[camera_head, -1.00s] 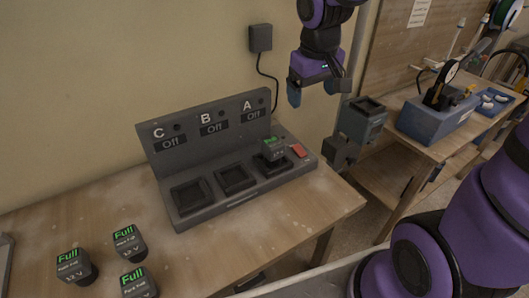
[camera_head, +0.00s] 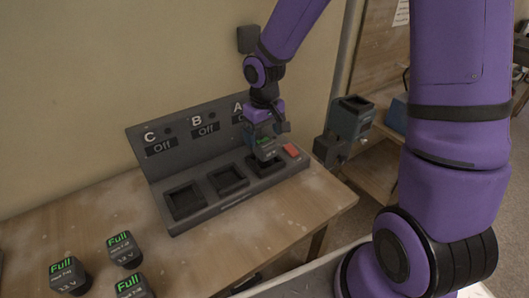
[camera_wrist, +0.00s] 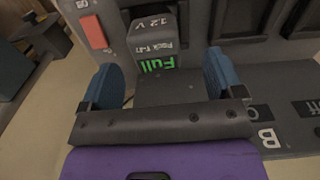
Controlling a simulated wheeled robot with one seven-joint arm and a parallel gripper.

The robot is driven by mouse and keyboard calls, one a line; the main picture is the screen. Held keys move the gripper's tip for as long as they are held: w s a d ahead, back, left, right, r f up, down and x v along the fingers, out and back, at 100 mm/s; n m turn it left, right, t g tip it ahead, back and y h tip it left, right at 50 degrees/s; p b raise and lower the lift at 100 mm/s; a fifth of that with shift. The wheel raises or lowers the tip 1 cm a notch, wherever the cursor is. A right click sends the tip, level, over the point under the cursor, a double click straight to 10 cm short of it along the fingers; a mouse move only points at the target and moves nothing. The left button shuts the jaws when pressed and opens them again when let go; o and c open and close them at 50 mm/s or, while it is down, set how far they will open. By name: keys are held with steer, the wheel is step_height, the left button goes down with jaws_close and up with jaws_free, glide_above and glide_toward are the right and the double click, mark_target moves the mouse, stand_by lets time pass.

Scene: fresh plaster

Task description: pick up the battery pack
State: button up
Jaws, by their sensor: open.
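A dark battery pack (camera_head: 266,152) with a green label sits in bay A of the grey charger (camera_head: 185,223). The pack's lower part is hidden in the bay.
Bays C (camera_head: 186,201) and B (camera_head: 228,180) are empty, their displays reading "Off". Three more packs marked "Full" stand at the front left, one of them a pack (camera_head: 124,250) nearest the charger. A red button (camera_head: 291,150) is right of bay A.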

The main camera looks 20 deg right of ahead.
mark_target(265, 142)
steer(key=shift+w+d+f, duration=0.1)
steer(key=shift+f, duration=1.35)
steer(key=shift+w+d+f, duration=0.1)
steer(key=shift+f, duration=1.35)
steer(key=c, duration=1.3)
steer(key=shift+r, duration=0.2)
